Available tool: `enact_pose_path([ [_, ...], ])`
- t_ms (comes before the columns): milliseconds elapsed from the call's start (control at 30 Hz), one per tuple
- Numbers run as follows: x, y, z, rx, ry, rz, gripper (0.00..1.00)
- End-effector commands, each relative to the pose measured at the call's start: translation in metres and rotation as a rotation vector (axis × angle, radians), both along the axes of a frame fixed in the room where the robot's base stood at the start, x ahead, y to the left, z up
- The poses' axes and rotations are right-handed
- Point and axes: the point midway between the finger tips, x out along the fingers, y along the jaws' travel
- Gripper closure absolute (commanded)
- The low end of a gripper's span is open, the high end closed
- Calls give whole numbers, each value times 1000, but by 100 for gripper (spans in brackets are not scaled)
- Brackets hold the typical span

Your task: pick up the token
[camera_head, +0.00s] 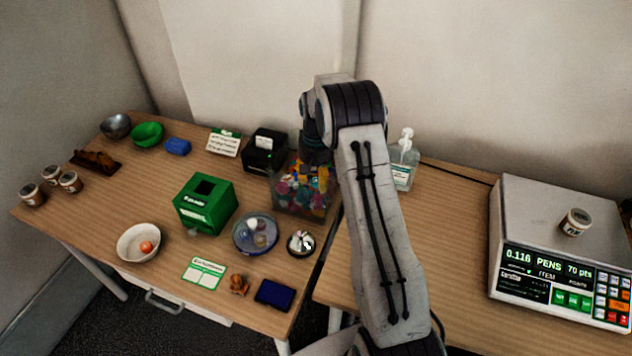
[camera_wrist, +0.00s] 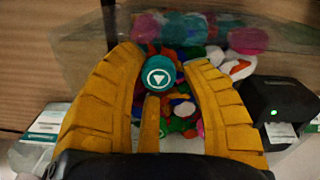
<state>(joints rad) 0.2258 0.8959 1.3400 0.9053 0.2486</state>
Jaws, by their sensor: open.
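A teal round token (camera_wrist: 158,76) with a white triangle in a ring shows in the wrist view, between the tips of my yellow fingers. My gripper (camera_wrist: 162,62) is open around it, pointing down over a clear bin (camera_head: 301,205) of many coloured pieces. I cannot tell whether the token touches a finger. In the head view the end of my arm is over the bin, my fingers are hard to make out, and I cannot pick out the token there.
A black printer (camera_head: 265,151) with a green light stands close beside the bin; it also shows in the wrist view (camera_wrist: 280,103). A green box (camera_head: 204,205), a round dish (camera_head: 255,235) and a sanitizer bottle (camera_head: 404,160) are near. A scale (camera_head: 545,215) stands at right.

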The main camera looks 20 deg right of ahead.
Motion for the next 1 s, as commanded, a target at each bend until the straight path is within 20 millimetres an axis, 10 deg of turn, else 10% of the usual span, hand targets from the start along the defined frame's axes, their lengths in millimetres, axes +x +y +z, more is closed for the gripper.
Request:
enact_pose_path([
  [333, 0, 0, 0, 0, 0, 0, 81],
  [1000, 1, 0, 31, -1, -4, 0, 82],
])
